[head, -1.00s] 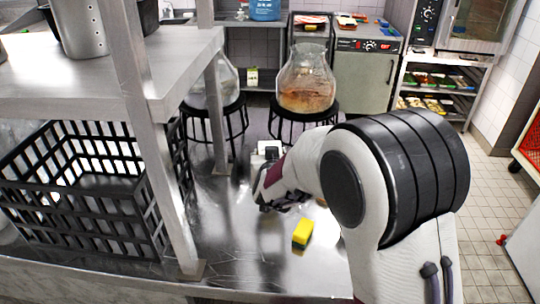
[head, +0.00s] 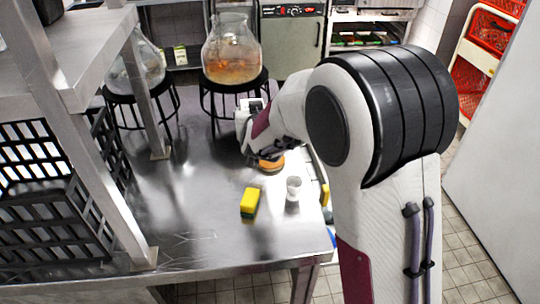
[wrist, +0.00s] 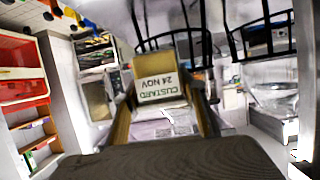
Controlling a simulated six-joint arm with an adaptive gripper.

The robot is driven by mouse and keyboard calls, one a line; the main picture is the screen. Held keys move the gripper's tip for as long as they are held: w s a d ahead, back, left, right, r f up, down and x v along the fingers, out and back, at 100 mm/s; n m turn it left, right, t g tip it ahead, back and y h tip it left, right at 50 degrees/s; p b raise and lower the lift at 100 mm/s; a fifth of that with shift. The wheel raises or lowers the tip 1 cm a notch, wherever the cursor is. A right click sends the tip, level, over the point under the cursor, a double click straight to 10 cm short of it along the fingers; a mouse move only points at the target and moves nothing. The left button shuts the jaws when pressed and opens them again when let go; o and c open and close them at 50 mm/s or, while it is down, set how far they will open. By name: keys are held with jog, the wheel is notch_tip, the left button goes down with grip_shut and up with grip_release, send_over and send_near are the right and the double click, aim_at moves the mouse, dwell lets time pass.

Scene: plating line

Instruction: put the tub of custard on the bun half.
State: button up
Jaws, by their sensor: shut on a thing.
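The tub of custard (wrist: 160,78), yellowish with a white label reading "CUSTARD 24 NOV", sits between the two fingers of my gripper (wrist: 163,108) in the wrist view, its label upside down. My gripper is shut on it. In the head view my gripper (head: 256,154) is over the metal table, at the far left side of the bun half (head: 272,166). The bun half is brown and lies on the table, partly hidden by my gripper and arm. I cannot make out the tub in the head view, nor whether it touches the bun half.
A yellow and dark sponge (head: 249,202) and a small white cup (head: 293,187) stand in front of the bun half. A black crate (head: 45,215) and shelf posts are at the left.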

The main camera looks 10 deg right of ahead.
jog(key=d, duration=0.1)
jog(key=s+d, duration=0.1)
jog(key=d, duration=0.1)
jog(key=s+d, duration=0.1)
jog(key=shift+d, duration=0.35)
jog(key=shift+f, duration=0.15)
jog(key=shift+f, duration=3.05)
jog(key=shift+f, duration=0.1)
jog(key=shift+f, duration=1.75)
jog(key=shift+f, duration=0.15)
